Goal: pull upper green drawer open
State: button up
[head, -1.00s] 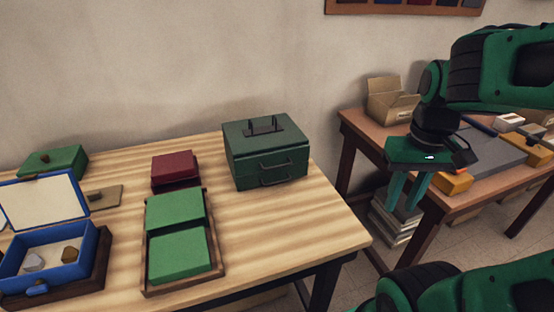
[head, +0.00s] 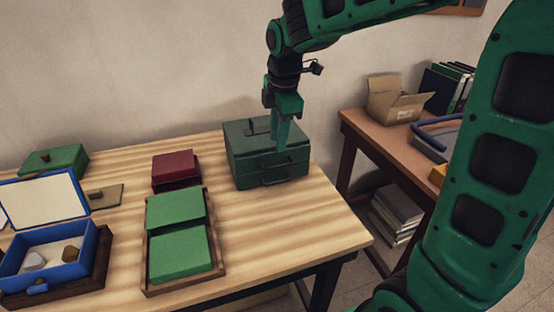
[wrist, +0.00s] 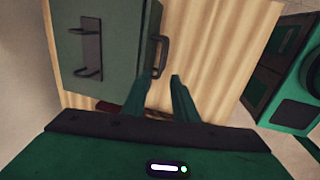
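The green drawer box (head: 240,160) stands at the right end of the striped table, with a dark handle on its lid. Its front has two stacked drawers with bar handles; the upper drawer looks shut. My gripper (head: 281,145) points down, close to the front of the box, and partly covers it. In the wrist view the box (wrist: 118,60) is at the left and one front drawer handle (wrist: 161,55) shows just beyond my fingertips (wrist: 160,78). The fingers are apart with nothing between them. I cannot tell whether they touch the handle.
A tray (head: 217,245) with green blocks, a dark red box (head: 175,166), an open blue box (head: 60,272) and a green lidded box (head: 62,160) stand left. A second table (head: 375,140) with a cardboard box (head: 395,100) is at the right.

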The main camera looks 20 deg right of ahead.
aim_at(277, 166)
jog(key=f, duration=0.3)
jog(key=w+f, duration=0.1)
jog(key=f, duration=0.4)
jog(key=shift+w+f, duration=0.25)
jog(key=shift+f, duration=0.15)
grip_shut()
jog(key=shift+w+r, duration=0.1)
dwell(0.9)
